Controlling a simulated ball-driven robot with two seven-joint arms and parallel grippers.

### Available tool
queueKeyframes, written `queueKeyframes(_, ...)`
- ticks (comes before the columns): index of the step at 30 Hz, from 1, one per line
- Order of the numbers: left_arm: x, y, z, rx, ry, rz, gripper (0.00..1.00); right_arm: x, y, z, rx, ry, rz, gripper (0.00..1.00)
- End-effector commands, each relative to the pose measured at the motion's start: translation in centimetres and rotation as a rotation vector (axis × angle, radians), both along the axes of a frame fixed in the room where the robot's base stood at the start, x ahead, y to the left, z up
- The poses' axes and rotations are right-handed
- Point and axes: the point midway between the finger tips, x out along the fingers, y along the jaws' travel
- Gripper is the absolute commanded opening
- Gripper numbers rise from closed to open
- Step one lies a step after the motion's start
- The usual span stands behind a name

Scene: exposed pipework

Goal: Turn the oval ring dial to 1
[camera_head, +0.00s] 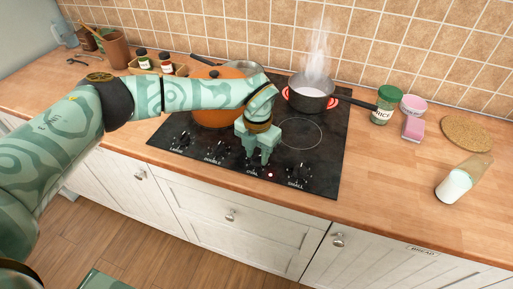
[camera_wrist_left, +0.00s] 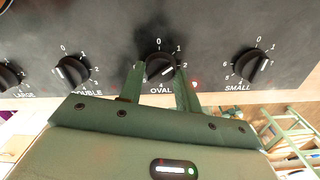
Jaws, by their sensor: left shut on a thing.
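The oval ring dial (camera_wrist_left: 160,66) is a dark round knob on the black hob (camera_head: 320,182), with OVAL printed below it in the left wrist view. A pale mark shows on its lower right part; I cannot tell exactly which number it points at. My left gripper (camera_head: 258,154) reaches down over the front of the hob and hides this dial in the head view. In the left wrist view its two green fingers (camera_wrist_left: 160,78) stand on either side of the dial, shut on it. My right gripper is not in view.
The small dial (camera_wrist_left: 253,66) is to the right, the double dial (camera_wrist_left: 72,69) to the left. A lit red lamp (camera_wrist_left: 194,84) is beside the oval dial. An orange pot (camera_head: 205,116) and a steaming dark pan (camera_head: 312,104) over a red glow stand behind my gripper.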

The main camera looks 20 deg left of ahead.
Motion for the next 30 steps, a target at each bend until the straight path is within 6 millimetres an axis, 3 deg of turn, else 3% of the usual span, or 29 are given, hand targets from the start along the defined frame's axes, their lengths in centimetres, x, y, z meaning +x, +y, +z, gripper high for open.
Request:
queueKeyframes(10, 0.17, -0.04, 0.27, -0.001, -0.006, 0.138, 0.11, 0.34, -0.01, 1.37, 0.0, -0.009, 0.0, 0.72)
queueKeyframes(26, 0.22, -0.03, 0.2, -0.001, -0.007, 0.161, 0.11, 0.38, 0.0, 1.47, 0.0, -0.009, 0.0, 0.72)
queueKeyframes(27, 0.22, -0.03, 0.21, -0.001, -0.007, 0.161, 0.39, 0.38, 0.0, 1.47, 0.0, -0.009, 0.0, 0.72)
queueKeyframes(29, 0.2, -0.03, 0.19, -0.001, -0.006, 0.161, 0.55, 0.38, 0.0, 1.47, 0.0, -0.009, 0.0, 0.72)
queueKeyframes(30, 0.18, -0.03, 0.17, -0.001, -0.006, 0.161, 0.55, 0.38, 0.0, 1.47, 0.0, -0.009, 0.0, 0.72)
